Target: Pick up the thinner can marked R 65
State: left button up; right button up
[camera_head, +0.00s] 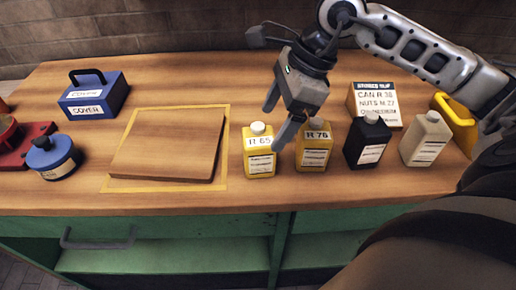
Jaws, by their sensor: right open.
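The thinner can marked R 65 (259,160) is a yellow can with a white cap and white labels. It stands upright on the wooden workbench, just right of the yellow-outlined area. My right gripper (281,122) is open, its fingers pointing down just above and to the right of this can. One finger hangs in front of the gap between it and the similar yellow can marked R 76 (316,158). I cannot tell whether the finger touches either can. My left gripper is not in view.
Right of the yellow cans stand a black can (366,143), a beige can (424,140) and a sign block (375,103). A wooden board (170,145) lies in the outlined area. A blue COVER box (93,96) and a blue round container (53,158) stand left.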

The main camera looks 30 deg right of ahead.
aim_at(259, 147)
jog(key=p+x, duration=0.1)
jog(key=x, duration=0.7)
jog(key=shift+w+f, duration=0.1)
jog(key=shift+w, duration=0.05)
jog(key=shift+d, duration=0.1)
jog(key=c, duration=1.3)
